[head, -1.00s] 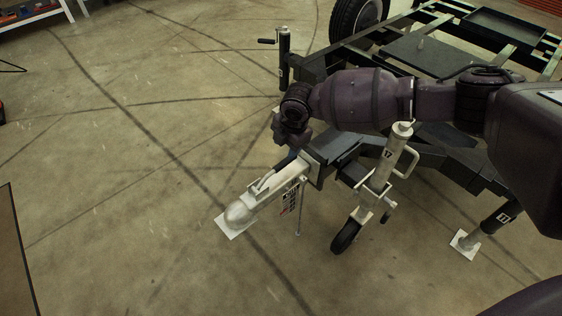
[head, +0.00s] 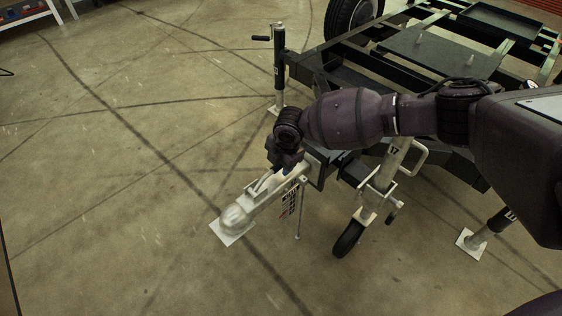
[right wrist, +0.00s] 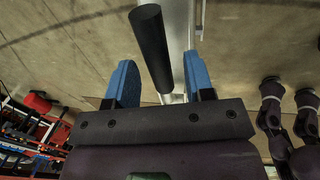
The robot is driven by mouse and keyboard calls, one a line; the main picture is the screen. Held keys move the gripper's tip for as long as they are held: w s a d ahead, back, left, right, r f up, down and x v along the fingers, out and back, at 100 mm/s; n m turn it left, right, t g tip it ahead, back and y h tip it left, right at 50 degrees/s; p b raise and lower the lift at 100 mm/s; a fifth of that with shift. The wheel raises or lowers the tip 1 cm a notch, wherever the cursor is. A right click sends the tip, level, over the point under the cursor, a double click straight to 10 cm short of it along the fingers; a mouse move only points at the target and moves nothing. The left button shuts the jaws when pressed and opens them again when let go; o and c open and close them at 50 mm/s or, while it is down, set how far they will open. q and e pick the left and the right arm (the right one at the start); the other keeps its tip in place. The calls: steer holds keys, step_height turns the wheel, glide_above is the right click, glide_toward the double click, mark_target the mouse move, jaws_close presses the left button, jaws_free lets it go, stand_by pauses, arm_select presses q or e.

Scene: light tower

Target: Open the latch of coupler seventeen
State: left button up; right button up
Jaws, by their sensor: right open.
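The silver coupler (head: 240,212) sits at the front end of the trailer drawbar, over a white plate on the floor. Its latch lever shows in the right wrist view as a dark round grip (right wrist: 152,45) on a pale shaft. My right gripper (right wrist: 160,80) is open, with one blue finger on each side of the grip. I see no clear contact between fingers and grip. In the head view my right gripper (head: 283,165) is over the rear of the coupler, and my wrist hides much of the lever. My left gripper is not in view.
The jockey wheel (head: 348,238) marked 17 stands right of the drawbar. A support leg (head: 484,232) is further right, and a crank stand (head: 279,70) is behind. The dark trailer frame (head: 420,50) fills the back right. Floor left of the coupler is clear.

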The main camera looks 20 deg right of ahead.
jaws_close()
